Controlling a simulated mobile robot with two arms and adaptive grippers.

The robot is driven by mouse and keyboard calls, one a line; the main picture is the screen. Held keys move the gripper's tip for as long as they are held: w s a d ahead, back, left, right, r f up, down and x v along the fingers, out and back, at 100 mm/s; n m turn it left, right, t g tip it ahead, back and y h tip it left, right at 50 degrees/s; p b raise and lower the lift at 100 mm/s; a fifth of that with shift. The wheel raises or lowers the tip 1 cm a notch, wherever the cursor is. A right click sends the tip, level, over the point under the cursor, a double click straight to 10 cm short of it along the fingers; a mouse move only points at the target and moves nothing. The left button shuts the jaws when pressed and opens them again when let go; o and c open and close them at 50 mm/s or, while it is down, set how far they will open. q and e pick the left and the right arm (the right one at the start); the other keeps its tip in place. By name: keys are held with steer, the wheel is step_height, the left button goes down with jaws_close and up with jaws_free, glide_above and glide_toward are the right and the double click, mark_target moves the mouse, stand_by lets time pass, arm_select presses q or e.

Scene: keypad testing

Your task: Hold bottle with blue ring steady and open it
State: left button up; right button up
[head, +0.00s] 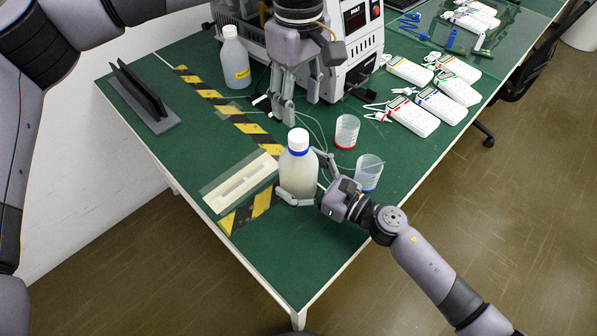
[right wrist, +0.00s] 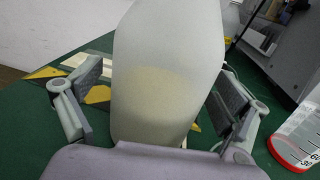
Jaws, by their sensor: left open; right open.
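The bottle with the blue ring (head: 299,175) stands upright on the green table in the head view, its white cap (head: 298,138) on top with the blue ring just below. My right gripper (head: 300,182) is open, with its fingers on either side of the bottle's body. In the right wrist view the translucent bottle (right wrist: 165,75) stands between the two finger pads; a gap shows at the left pad, and contact at the right one is unclear. My left gripper (head: 302,108) points down, open and empty, above and behind the cap. The bottle's cap is outside the right wrist view.
A red-based cup (head: 347,131) and a blue-based cup (head: 368,172) stand right of the bottle. A bottle with a yellow label (head: 235,60), a white machine (head: 362,45) and several keypads (head: 412,115) are farther back. A pale slotted plate (head: 242,183) lies left.

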mark_target(298, 135)
steer(key=shift+c, duration=0.4)
steer(key=c, duration=1.7)
steer(key=shift+c, duration=1.4)
arm_select(q)
steer(key=m, duration=0.2)
steer(key=shift+m, duration=0.3)
arm_select(e)
jaws_close()
arm_select(q)
steer(key=m, duration=0.3)
steer(key=shift+m, duration=0.4)
steer(key=m, duration=0.7)
steer(key=shift+f, duration=4)
steer(key=shift+c, duration=0.2)
